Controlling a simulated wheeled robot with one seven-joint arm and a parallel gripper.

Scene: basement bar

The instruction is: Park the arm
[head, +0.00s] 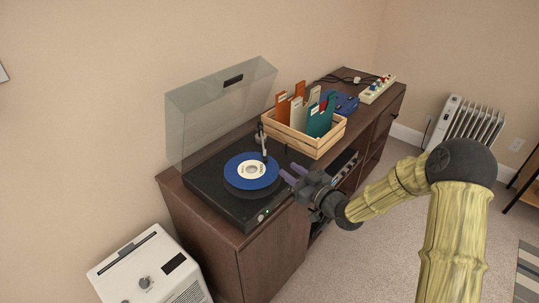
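My gripper (291,174) is at the front edge of the sideboard, just right of the turntable (236,206). Its two purple-grey fingertips point left toward the turntable and stand apart, with nothing visible between them. My yellow-green arm reaches in from the lower right, bent at a dark elbow joint. A blue record with a cream label (252,170) lies on the turntable platter. The tonearm (263,145) reaches over the record's far side. The turntable's clear lid (220,108) is raised.
A wooden crate (325,146) with several coloured sleeves stands behind my gripper on the sideboard (270,262). A white appliance (150,272) stands lower left, a radiator (467,122) at right. Carpet (345,270) is open in front.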

